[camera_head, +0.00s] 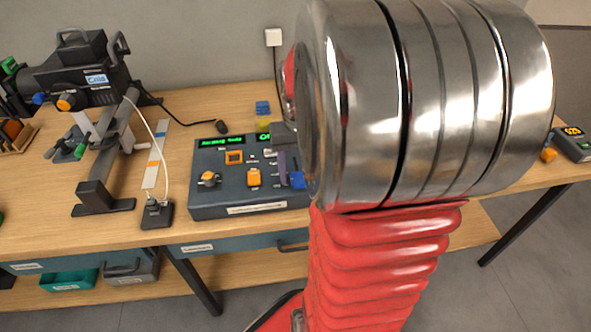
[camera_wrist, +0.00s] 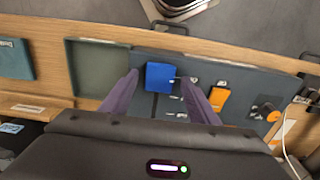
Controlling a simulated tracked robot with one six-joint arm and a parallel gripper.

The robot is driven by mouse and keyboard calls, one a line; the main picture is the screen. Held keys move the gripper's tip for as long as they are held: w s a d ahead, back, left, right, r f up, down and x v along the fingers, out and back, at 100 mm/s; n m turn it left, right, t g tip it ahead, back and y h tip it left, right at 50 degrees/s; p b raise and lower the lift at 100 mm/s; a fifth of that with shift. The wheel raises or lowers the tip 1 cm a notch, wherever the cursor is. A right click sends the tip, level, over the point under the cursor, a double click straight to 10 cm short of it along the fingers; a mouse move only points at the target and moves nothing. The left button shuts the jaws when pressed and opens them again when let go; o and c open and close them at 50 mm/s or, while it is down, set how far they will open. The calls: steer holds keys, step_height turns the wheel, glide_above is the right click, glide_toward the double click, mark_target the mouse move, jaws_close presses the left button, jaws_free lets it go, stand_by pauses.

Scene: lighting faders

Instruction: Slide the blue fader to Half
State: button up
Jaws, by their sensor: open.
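The blue fader (camera_wrist: 160,77) shows in the wrist view as a square cap on the dark console (camera_wrist: 240,77), near the console's edge at the top of the picture. My gripper (camera_wrist: 160,80) is open, with one purple-grey finger on each side of the blue cap and a small gap at each. In the head view the blue fader (camera_head: 298,180) is partly hidden behind my arm, and my gripper (camera_head: 285,163) is beside it. Small white labels stand beside the fader's track; their words are too small to read.
An orange fader (camera_wrist: 219,98) lies close to the right finger in the wrist view. The console (camera_head: 222,198) also carries an orange knob (camera_head: 209,178) and green displays. An empty grey-green tray (camera_wrist: 97,68) adjoins the console. A stage lamp (camera_head: 80,80) stands at the left.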

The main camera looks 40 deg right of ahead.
steer(key=shift+f, duration=0.2)
steer(key=shift+c, duration=0.6)
jaws_close()
